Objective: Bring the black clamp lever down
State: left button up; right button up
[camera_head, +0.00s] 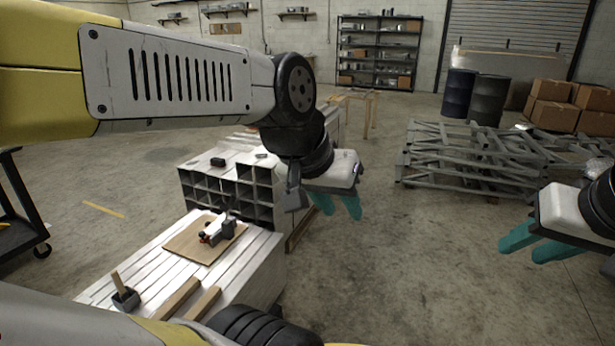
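A small toggle clamp (222,232) with dark, grey and red parts sits on a square wooden board (192,247) on the white slatted bench. Its dark lever (231,217) appears to stick up, but it is too small to tell its exact angle. My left gripper (337,206) has teal fingers spread apart and empty. It hangs in the air to the right of the clamp and bench, not touching either. My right gripper (535,246) is far to the right, clear of the bench, with its teal fingers apart and nothing between them.
A grey compartment rack (233,192) stands just behind the board. A small dark holder with a wooden handle (124,296) and wooden strips (178,298) lie at the bench front. Stacked grey metal frames (470,158) stand at right. The floor between is clear.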

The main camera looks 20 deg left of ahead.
aim_at(225, 208)
jog(key=i+u, duration=0.1)
jog(key=i, duration=0.6)
jog(key=i+l+u, duration=0.15)
jog(key=i, duration=0.5)
jog(key=i+u, duration=0.25)
jog(key=u, duration=0.15)
jog(key=i+u, duration=0.35)
jog(key=i+l+u, duration=0.1)
jog(key=u, duration=0.3)
jog(key=i+u, duration=0.25)
jog(key=u, duration=0.15)
jog(key=i+u, duration=0.25)
jog(key=u, duration=0.15)
jog(key=i+l+u, duration=0.15)
jog(key=u, duration=0.3)
jog(key=i+l, duration=0.05)
jog(key=i, duration=0.05)
